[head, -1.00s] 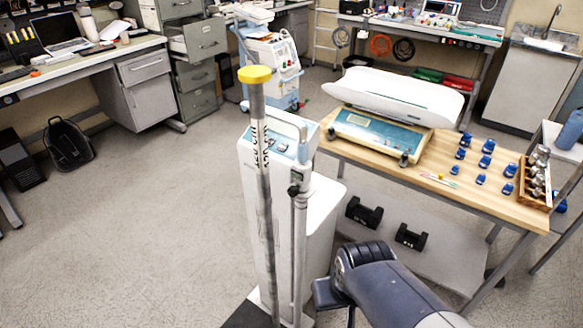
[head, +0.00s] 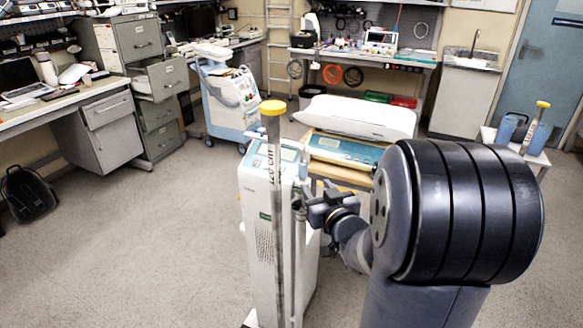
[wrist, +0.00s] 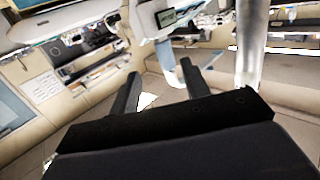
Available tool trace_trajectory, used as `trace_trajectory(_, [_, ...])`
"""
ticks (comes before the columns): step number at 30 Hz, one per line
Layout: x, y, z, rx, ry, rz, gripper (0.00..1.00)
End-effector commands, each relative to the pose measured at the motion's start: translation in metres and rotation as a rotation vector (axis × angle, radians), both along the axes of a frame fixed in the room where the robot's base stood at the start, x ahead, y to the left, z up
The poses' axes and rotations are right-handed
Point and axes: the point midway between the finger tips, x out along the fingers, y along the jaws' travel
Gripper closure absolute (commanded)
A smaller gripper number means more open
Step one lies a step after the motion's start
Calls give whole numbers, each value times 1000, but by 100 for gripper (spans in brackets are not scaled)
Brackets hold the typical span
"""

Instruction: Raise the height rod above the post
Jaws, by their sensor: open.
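The height rod (head: 277,215) is a tall grey rod with dark scale marks and a yellow cap (head: 273,107). It stands upright in front of the white scale column (head: 258,195). A thinner, shorter grey post (head: 299,255) stands just right of it. My gripper (head: 304,203) is beside the upper part of this post, below the yellow cap. In the wrist view my gripper (wrist: 160,70) has its two black fingers apart with nothing between them. A pale metal pole (wrist: 251,45) is outside the fingers at right; I cannot tell which one it is.
A baby scale (head: 357,117) on a wooden table stands behind my arm, which hides much of the table. A white and blue machine (head: 228,100) and filing cabinets (head: 135,40) stand at the back. The floor at left is clear, apart from a black bag (head: 28,193).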

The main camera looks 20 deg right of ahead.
Motion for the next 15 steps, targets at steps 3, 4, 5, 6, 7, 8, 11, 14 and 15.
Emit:
trace_trajectory(3, [3, -1, 7, 5, -44, 24, 56])
trace_trajectory(4, [3, -1, 7, 6, -50, 27, 56])
trace_trajectory(5, [4, -1, 8, 7, -55, 30, 56])
trace_trajectory(6, [6, -1, 8, 7, -57, 32, 56])
trace_trajectory(7, [8, -1, 9, 7, -58, 33, 56])
trace_trajectory(8, [11, -1, 9, 7, -59, 34, 56])
trace_trajectory(11, [23, 0, 9, 8, -57, 34, 56])
trace_trajectory(14, [41, 0, 10, 6, -57, 35, 56])
trace_trajectory(15, [48, 0, 10, 7, -56, 34, 56])
